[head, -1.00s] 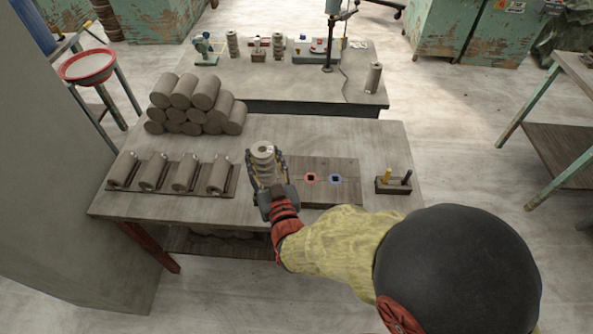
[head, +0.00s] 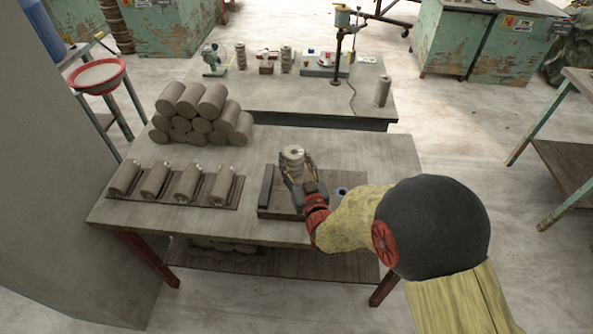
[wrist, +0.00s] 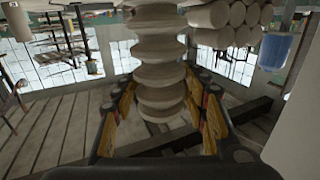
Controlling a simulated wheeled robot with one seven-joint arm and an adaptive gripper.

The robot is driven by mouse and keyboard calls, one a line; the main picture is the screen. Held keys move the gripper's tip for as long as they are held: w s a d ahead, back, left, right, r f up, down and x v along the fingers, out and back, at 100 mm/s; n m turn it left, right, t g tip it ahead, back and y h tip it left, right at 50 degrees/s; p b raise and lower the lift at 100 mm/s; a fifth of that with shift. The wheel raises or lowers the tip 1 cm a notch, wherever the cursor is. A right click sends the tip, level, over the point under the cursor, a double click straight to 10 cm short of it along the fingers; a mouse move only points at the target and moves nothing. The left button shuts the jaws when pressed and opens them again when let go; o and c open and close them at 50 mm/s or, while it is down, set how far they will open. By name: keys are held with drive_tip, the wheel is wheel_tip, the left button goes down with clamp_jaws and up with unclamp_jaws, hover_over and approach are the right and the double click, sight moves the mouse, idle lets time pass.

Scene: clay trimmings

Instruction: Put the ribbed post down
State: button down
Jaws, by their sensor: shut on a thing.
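My gripper (head: 297,168) is shut on the ribbed post (head: 293,155), a pale grey, upright-looking stack of rounded ribs. It is over the dark wooden board (head: 272,207) on the near table. In the wrist view the post (wrist: 158,55) stands between the yellow-padded fingers (wrist: 160,108). My gripper and arm hide part of the board. I cannot tell whether the post's bottom touches the board.
Several clay cylinders (head: 184,189) lie in a rack at the left of the near table. A stack of cylinders (head: 200,115) is behind them.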

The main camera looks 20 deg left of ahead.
drive_tip(key=shift+w+d+f, duration=0.1)
drive_tip(key=shift+w+f, duration=0.2)
drive_tip(key=shift+w+f+b, duration=0.15)
drive_tip(key=shift+f+b, duration=0.7)
drive_tip(key=shift+f, duration=0.8)
drive_tip(key=shift+f, duration=0.2)
drive_tip(key=c, duration=1)
unclamp_jaws()
drive_tip(key=shift+r, duration=0.2)
drive_tip(key=p+v, duration=0.2)
drive_tip(key=v, duration=1)
drive_tip(key=shift+f, duration=0.1)
